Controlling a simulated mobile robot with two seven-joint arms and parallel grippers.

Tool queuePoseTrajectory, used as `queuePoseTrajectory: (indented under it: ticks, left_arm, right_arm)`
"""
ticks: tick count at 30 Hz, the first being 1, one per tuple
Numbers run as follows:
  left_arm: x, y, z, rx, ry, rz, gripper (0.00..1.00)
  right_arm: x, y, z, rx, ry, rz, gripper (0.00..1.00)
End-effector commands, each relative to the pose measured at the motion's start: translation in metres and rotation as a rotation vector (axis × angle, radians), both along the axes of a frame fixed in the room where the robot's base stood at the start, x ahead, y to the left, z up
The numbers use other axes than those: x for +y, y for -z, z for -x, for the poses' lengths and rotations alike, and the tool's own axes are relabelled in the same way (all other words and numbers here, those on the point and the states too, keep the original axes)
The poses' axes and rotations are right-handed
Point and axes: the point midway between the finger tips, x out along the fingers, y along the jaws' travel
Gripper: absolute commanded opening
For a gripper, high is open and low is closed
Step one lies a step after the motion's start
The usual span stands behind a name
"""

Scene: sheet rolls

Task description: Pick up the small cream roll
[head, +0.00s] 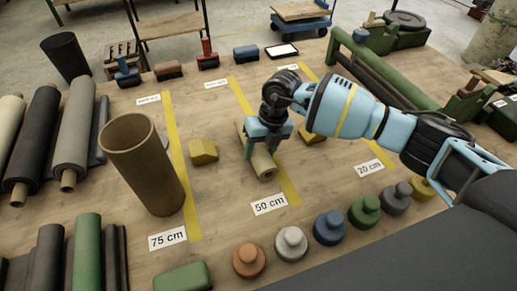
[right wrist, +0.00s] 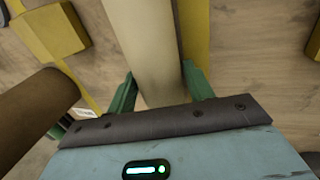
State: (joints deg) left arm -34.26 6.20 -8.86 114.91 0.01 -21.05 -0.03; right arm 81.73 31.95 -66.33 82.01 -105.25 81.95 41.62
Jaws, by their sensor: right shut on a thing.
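The small cream roll (head: 261,163) lies on the table near the 50 cm label, beside a yellow stripe. My right gripper (head: 262,148) is over it from above, with its fingers on either side of the roll. In the right wrist view the cream roll (right wrist: 143,45) runs up between the two green fingers (right wrist: 158,90), which are shut on it. The gripper hides part of the roll in the head view. I cannot tell whether the roll touches the table. My left gripper is not in view.
A tall brown tube (head: 143,165) stands left of the roll. Yellow blocks (head: 202,152) flank it. Several coloured knobbed weights (head: 290,243) line the front edge. Dark and cream rolls (head: 75,130) lie at the left. A green-ended roller frame (head: 380,75) stands at the back right.

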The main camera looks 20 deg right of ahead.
Motion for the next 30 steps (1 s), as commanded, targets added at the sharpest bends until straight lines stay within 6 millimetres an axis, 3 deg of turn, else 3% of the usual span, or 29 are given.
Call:
queuePoseTrajectory:
  ticks: [9, 15, 30]
  left_arm:
    - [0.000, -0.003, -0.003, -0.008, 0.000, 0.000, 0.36]
    - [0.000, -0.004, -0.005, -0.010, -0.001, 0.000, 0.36]
    - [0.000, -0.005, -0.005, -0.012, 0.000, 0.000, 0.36]
  right_arm:
    - [0.000, -0.058, -0.002, -0.010, -0.002, -0.002, 0.13]
    - [0.000, -0.085, -0.002, -0.007, 0.000, -0.003, 0.13]
    - [0.000, -0.105, 0.000, 0.031, 0.066, -0.003, 0.13]
